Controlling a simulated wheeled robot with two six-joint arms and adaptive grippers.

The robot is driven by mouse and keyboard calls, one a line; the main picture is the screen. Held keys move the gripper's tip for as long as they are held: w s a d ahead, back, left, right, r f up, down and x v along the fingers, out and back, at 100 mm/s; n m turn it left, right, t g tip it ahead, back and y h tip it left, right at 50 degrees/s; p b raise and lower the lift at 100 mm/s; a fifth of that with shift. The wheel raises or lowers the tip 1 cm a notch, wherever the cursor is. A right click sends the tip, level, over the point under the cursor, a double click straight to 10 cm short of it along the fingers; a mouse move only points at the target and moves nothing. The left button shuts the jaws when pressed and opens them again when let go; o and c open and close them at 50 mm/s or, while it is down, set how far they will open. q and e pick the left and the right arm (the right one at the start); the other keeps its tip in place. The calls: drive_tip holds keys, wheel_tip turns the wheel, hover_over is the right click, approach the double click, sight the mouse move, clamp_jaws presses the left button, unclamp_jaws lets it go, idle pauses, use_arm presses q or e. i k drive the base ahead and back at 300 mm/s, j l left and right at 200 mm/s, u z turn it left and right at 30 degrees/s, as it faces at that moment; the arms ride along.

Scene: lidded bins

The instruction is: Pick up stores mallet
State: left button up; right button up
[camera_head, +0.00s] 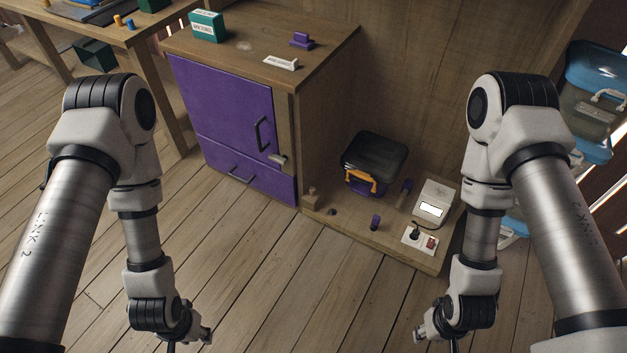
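I cannot make out the stores mallet for certain. A small dark item with a short handle (405,187) lies on the low wooden platform (340,220), right of the lidded bin; it may be the mallet, but it is too small to tell. A small tan wooden piece (312,196) stands at the platform's left end. My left gripper (190,338) is at the bottom left and my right gripper (430,334) at the bottom right. Both hang over the floor, apart from these items, and are partly cut off by the frame edge. Their fingers do not show clearly.
A black-lidded bin (374,152) with an orange latch stands on the platform. Near it are a purple cylinder (375,222), a white device (435,203) and a switch plate (419,239). A purple-door cabinet (222,110) stands left. Blue-lidded bins (597,68) are right. Floor between my arms is clear.

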sight(406, 187)
drive_tip(key=i+l, duration=0.65)
drive_tip(key=l, duration=0.25)
drive_tip(key=i+l+u, duration=0.1)
drive_tip(key=i+l, duration=0.55)
drive_tip(key=l, duration=0.25)
